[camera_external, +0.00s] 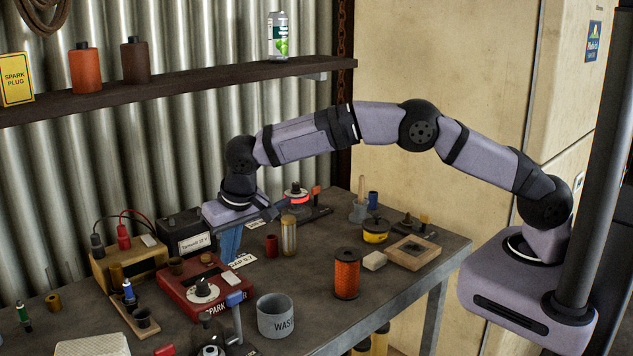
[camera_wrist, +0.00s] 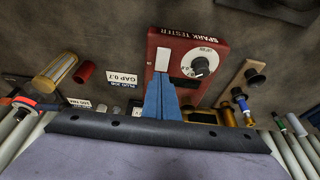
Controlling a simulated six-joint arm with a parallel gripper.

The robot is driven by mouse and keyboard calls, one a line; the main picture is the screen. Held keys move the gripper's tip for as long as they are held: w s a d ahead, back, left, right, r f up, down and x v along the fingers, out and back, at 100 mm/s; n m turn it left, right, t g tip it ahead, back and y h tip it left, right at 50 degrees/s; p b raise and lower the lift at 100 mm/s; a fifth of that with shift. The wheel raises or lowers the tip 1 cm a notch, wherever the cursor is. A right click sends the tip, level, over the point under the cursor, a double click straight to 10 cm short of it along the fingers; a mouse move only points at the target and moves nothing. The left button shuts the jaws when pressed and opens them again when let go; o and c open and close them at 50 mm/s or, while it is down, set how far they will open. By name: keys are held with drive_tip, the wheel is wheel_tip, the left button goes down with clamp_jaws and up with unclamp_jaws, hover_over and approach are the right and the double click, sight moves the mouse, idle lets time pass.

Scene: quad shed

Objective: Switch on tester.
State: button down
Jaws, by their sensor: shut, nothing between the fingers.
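The tester is a red box marked "SPARK TESTER" (camera_external: 178,296) on the bench, left of centre; it also shows in the wrist view (camera_wrist: 217,48). On its top are a dial with a black knob (camera_wrist: 200,66), a dark window and a white rectangular piece (camera_wrist: 162,59), which may be the switch. My gripper (camera_external: 227,260) has blue fingers, shut and empty, pointing down at the tester's far right edge. In the wrist view the fingertips (camera_wrist: 161,76) appear just beside the white piece. I cannot tell whether they touch it.
A grey "WASTE" cup (camera_external: 275,318), an orange filter (camera_external: 346,275) and a brass cylinder (camera_external: 289,236) stand right of the tester. A wooden box with cables (camera_external: 128,262) and a dark battery (camera_external: 184,234) stand behind it. Small plugs lie at its left.

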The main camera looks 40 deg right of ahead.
sight(229, 274)
drive_tip(key=shift+w+f+p, duration=0.15)
drive_tip(key=shift+f+p, duration=0.35)
drive_tip(key=shift+f, duration=0.95)
drive_tip(key=shift+f, duration=0.1)
drive_tip(key=shift+w+f+b, duration=0.15)
drive_tip(key=shift+f+b, duration=0.15)
drive_tip(key=shift+b, duration=0.15)
drive_tip(key=shift+r, duration=0.15)
